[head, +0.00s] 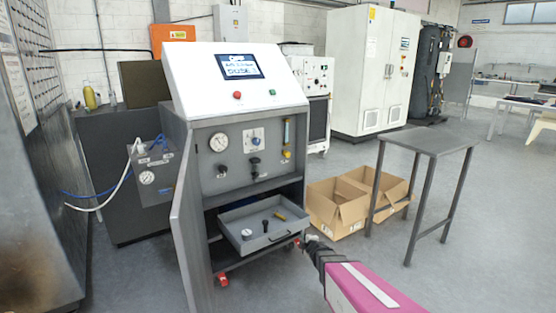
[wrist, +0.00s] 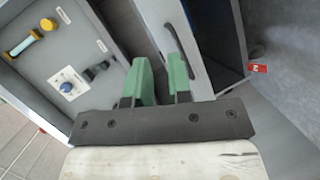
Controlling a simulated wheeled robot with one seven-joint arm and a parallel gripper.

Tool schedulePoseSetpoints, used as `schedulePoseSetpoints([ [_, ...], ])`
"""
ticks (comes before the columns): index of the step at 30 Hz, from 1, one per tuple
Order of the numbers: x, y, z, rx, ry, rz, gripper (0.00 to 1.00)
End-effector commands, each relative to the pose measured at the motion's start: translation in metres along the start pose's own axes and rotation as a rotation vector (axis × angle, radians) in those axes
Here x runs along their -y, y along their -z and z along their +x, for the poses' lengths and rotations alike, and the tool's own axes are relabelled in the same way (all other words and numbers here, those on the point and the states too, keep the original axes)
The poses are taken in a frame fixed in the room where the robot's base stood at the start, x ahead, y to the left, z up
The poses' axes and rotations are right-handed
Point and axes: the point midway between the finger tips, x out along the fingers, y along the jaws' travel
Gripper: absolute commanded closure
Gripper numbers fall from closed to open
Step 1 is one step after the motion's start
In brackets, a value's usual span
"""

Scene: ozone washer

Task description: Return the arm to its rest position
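My arm shows as the magenta link at the lower right of the head view. My gripper (head: 311,243) is at its end, dark, close to the right side of the pulled-out drawer (head: 232,239); contact cannot be told from here. In the wrist view, the two green fingers of my gripper (wrist: 160,72) stand a small gap apart with nothing between them. The washer cabinet (head: 245,165) stands in front of me, with its door (head: 187,230) swung open on the left.
A panel (wrist: 75,60) and a black handle (wrist: 180,25) lie near my fingers. Floor at front right is clear.

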Motion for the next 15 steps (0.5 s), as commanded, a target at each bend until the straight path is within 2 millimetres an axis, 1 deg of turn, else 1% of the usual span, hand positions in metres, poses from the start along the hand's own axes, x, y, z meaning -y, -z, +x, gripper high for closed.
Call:
schedulePoseSetpoints([
  [1, -0.009, -0.008, -0.014, 0.069, 0.019, 0.069, 0.81],
  [4, -0.017, -0.027, -0.035, 0.221, 0.069, 0.234, 0.81],
  [8, -0.020, -0.045, -0.071, 0.416, 0.148, 0.466, 0.81],
  [9, -0.019, -0.049, -0.083, 0.473, 0.174, 0.537, 0.81],
  [11, -0.017, -0.052, -0.103, 0.557, 0.216, 0.646, 0.81],
  [12, -0.015, -0.052, -0.116, 0.612, 0.246, 0.716, 0.81],
  [14, -0.012, -0.051, -0.137, 0.692, 0.294, 0.822, 0.81],
  [15, -0.009, -0.049, -0.152, 0.744, 0.329, 0.892, 0.81],
])
